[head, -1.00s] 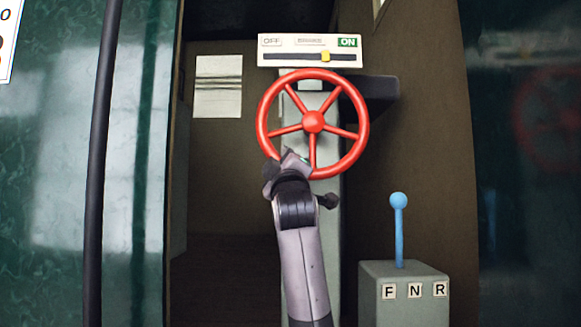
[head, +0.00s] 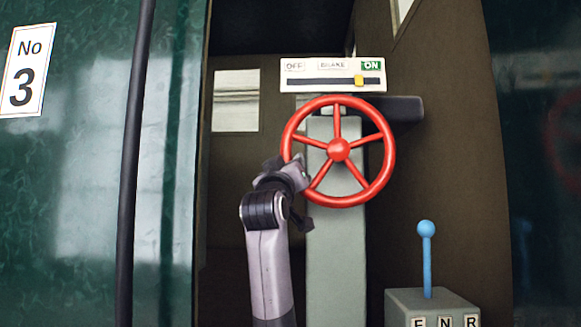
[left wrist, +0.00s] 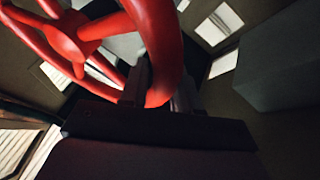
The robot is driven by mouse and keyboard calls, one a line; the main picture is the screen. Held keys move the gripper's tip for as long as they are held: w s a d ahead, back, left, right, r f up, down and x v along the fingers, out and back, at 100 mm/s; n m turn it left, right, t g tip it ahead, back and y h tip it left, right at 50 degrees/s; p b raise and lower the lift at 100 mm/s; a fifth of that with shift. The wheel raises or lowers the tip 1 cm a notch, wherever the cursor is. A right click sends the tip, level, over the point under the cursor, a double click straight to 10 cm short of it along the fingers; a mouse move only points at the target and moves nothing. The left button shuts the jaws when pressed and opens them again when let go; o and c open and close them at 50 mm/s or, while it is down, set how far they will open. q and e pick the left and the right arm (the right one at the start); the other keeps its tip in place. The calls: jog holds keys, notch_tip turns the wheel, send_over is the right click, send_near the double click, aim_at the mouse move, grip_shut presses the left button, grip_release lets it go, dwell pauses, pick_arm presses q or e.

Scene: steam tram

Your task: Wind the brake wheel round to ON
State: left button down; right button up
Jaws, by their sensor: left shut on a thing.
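The red brake wheel (head: 339,150) stands on a pale grey-green column in the head view, its spokes meeting at a round hub. My left gripper (head: 299,172) is at the lower left of the rim. In the left wrist view its fingers (left wrist: 160,92) are shut around the red rim (left wrist: 158,50). Above the wheel is a white brake indicator panel (head: 300,86) marked OFF, BRAKE and ON. Its yellow slider (head: 359,80) is right of the middle, a little left of below the green ON label (head: 371,65). My right gripper is not in view.
A blue-knobbed lever (head: 427,255) rises from a grey box (head: 405,301) marked F, N, R at the lower right. A black handrail (head: 133,160) and a green panel with a No 3 plate (head: 28,70) are on the left. A dark shelf (head: 403,110) juts out behind the wheel.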

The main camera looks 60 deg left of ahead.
pick_arm(q)
jog(key=shift+r, duration=0.1)
jog(key=c, duration=0.9)
grip_release()
jog(key=b+v, duration=0.2)
jog(key=v, duration=0.5)
